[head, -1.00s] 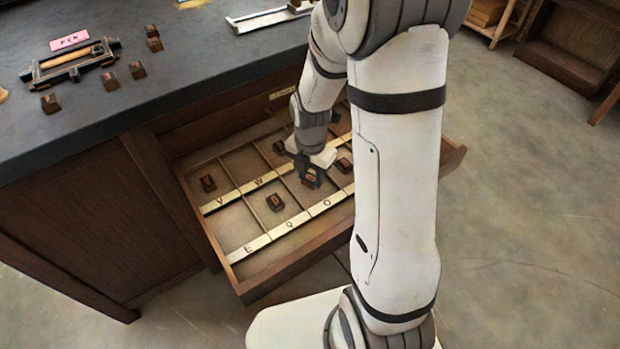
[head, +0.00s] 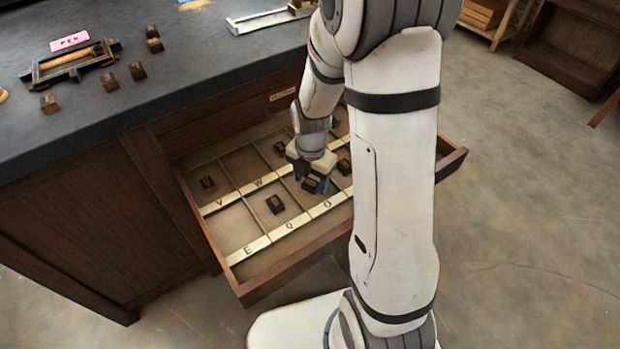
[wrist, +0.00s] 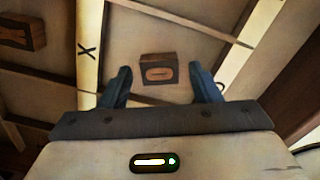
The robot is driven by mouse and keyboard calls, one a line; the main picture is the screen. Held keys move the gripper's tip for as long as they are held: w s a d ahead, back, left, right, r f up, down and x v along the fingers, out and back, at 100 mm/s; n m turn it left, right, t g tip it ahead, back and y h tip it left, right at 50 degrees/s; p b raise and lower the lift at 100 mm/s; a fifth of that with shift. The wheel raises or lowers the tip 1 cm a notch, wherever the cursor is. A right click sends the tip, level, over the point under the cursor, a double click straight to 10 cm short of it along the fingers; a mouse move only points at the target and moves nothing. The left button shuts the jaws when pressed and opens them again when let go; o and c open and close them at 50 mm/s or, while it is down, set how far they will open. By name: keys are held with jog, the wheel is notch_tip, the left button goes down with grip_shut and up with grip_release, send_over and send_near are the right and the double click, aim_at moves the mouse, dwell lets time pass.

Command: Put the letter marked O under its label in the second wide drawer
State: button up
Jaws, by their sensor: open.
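The letter O, a small dark brown block (head: 310,185) with a pale oval mark, sits in the open drawer (head: 245,292). It lies in the front-row compartment behind the O label (head: 327,204). In the wrist view the O block (wrist: 159,70) lies on the compartment floor, just beyond and between the fingertips. My gripper (head: 310,180) is open, with its fingers on either side of the block and a visible gap to each in the wrist view (wrist: 160,82).
Other letter blocks lie in the drawer, one behind the Q label (head: 275,204) and one behind the V label (head: 208,183). Thin dividers separate the compartments. The E compartment (head: 235,228) is empty. Several blocks and a tray (head: 70,66) stand on the dark counter.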

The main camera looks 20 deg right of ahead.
aim_at(311, 183)
notch_tip(311, 183, up, 12)
jog(key=f+p, duration=0.1)
jog(key=p, duration=0.2)
jog(key=s+r+m+t, duration=0.1)
jog(key=s+r+m, duration=0.3)
jog(key=m, duration=0.9)
jog(key=s+r+m, duration=0.5)
jog(key=s+m, duration=0.4)
jog(key=m, duration=0.4)
jog(key=shift+s+t, duration=0.3)
jog(key=shift+t, duration=0.1)
jog(key=shift+r, duration=0.15)
